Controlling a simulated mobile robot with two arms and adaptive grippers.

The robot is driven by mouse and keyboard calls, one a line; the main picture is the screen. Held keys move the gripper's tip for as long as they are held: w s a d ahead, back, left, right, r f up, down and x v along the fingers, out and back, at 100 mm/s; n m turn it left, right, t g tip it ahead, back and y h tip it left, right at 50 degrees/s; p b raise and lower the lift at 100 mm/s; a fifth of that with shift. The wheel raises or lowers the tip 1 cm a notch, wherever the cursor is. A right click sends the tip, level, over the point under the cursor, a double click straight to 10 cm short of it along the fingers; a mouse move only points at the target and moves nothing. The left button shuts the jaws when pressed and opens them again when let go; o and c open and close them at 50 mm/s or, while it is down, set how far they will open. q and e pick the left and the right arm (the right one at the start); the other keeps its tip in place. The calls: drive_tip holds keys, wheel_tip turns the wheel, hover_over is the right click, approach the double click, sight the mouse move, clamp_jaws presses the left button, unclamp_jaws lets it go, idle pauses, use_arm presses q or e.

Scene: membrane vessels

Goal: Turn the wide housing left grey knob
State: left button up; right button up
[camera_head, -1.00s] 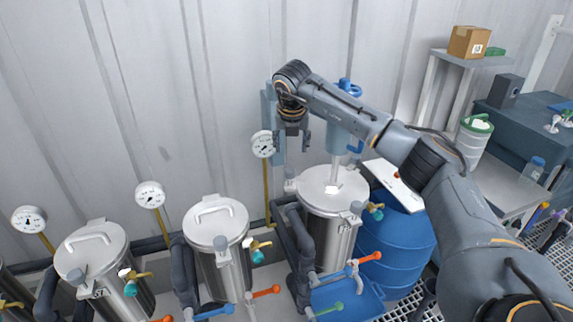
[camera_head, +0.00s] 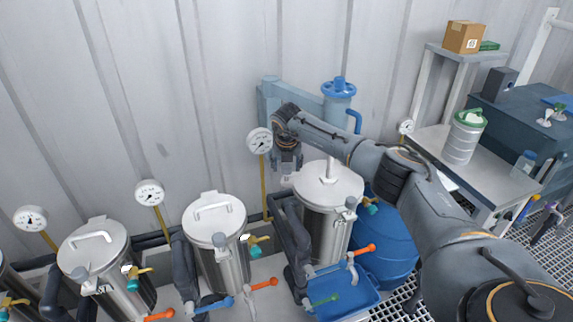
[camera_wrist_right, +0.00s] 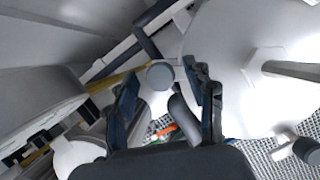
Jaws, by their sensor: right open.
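The wide housing (camera_head: 326,192) is a steel vessel with a white lid, at the centre right in the head view. My right gripper (camera_head: 286,168) points down over its left edge and hides most of the left knob there. In the right wrist view a round grey knob (camera_wrist_right: 160,75) shows between and beyond the fingertips of my open right gripper (camera_wrist_right: 162,80); no contact shows. A second grey knob (camera_head: 351,203) sits at the housing's right front. My left gripper is not in view.
Two narrower steel vessels (camera_head: 214,222) (camera_head: 93,248) stand to the left. A pressure gauge (camera_head: 260,140) is close beside my right gripper, with dark pipes (camera_head: 290,225) below. A blue barrel (camera_head: 385,245) stands right of the housing.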

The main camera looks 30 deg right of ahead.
drive_tip(key=shift+c, duration=1.2)
clamp_jaws()
